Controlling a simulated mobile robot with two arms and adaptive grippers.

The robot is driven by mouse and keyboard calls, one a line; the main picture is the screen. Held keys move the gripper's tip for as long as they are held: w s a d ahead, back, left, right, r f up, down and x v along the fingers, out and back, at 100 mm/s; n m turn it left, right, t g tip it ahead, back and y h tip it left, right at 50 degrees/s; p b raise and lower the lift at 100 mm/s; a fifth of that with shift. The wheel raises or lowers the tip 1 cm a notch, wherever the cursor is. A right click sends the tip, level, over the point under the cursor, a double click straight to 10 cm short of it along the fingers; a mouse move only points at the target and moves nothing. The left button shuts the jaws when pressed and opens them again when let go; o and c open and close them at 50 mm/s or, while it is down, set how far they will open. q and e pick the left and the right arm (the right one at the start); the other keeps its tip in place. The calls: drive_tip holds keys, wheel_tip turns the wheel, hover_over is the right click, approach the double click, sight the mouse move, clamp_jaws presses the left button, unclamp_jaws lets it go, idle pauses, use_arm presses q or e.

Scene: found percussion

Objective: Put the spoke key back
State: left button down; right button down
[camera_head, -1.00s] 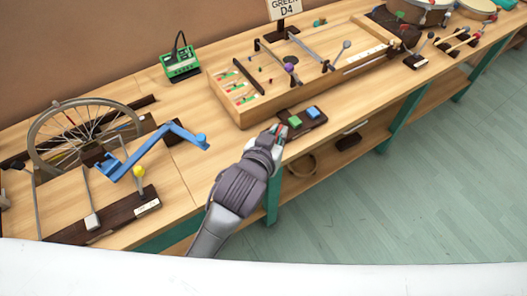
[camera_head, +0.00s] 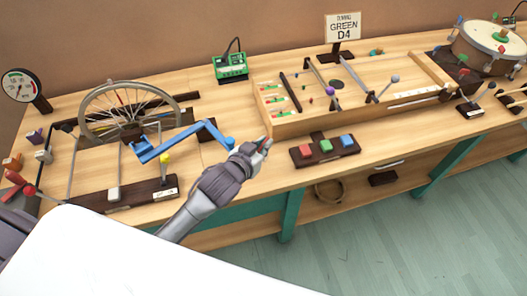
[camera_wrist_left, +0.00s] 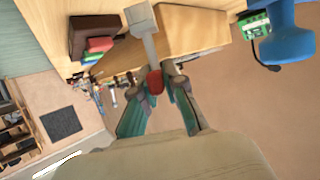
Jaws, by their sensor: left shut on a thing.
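My left gripper (camera_head: 264,146) is shut on a small tool, apparently the spoke key (camera_wrist_left: 148,45). The left wrist view shows its red grip between the fingertips, with a grey shaft and blocky grey head pointing away. The gripper is over the bench, between the blue crank (camera_head: 186,138) and the near left corner of the wooden box (camera_head: 290,127). The spoked wheel (camera_head: 125,110) stands at the left. I cannot make out a holder for the key. My right gripper is not in view.
A dark base with red, green and blue blocks (camera_head: 347,141) lies right of the gripper. A green device (camera_head: 230,67) and a "GREEN D4" sign (camera_head: 343,27) stand behind. A dial (camera_head: 20,86) stands far left. Bare bench top lies behind the crank.

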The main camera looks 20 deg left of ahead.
use_arm(q)
wheel_tip(320, 180, down, 4)
drive_tip(key=shift+r, duration=0.15)
drive_tip(key=c, duration=1.7)
unclamp_jaws()
drive_tip(key=shift+s+f, duration=0.1)
drive_tip(key=shift+f, duration=0.1)
drive_tip(key=o, duration=0.5)
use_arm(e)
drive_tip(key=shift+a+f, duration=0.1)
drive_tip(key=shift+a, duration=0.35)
use_arm(q)
drive_tip(key=shift+r, duration=0.1)
drive_tip(key=shift+r, duration=0.2)
drive_tip(key=v, duration=1.2)
drive_tip(key=shift+b, duration=0.3)
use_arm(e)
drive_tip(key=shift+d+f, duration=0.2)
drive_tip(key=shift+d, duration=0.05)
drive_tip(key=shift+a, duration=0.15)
